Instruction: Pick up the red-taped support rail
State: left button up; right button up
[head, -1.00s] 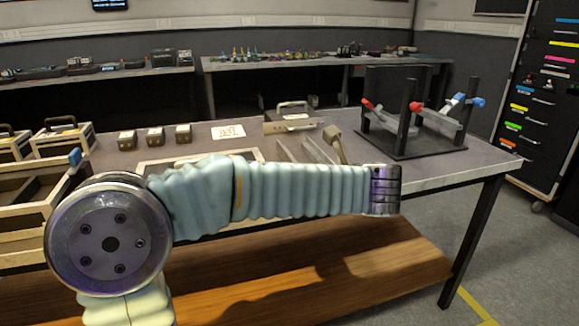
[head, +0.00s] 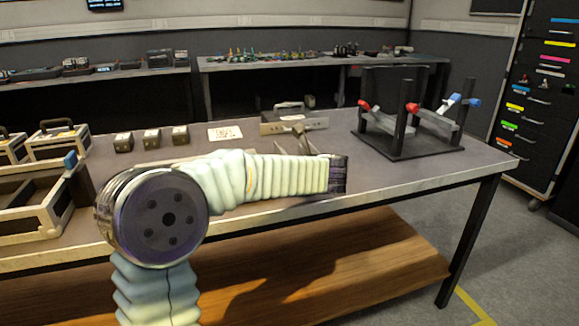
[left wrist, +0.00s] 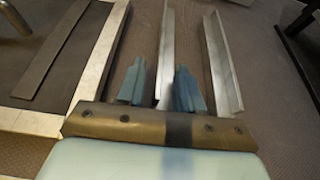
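In the left wrist view, my left gripper (left wrist: 160,85) is open, with its two blue-grey fingers apart. A plain metal channel rail (left wrist: 167,40) lies on the table and runs between the fingers in the picture; contact cannot be told. A second metal rail (left wrist: 222,65) lies to its right. No red tape shows on either. In the head view, my left arm hides most of these rails and the gripper. A dark stand (head: 400,145) at the table's right holds grey rails with red ends (head: 412,107) and blue ends (head: 474,102). My right gripper is out of view.
A grey metal box with a handle (head: 295,122) stands at the back of the table (head: 480,165). Several small dark blocks (head: 151,138) and a white card (head: 225,133) lie left of it. Open-topped trays (head: 30,238) stand at the left. The table's right front corner is clear.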

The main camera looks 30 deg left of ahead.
pick_arm(q)
grip_shut()
jog(key=shift+r, duration=0.1)
dwell(0.4)
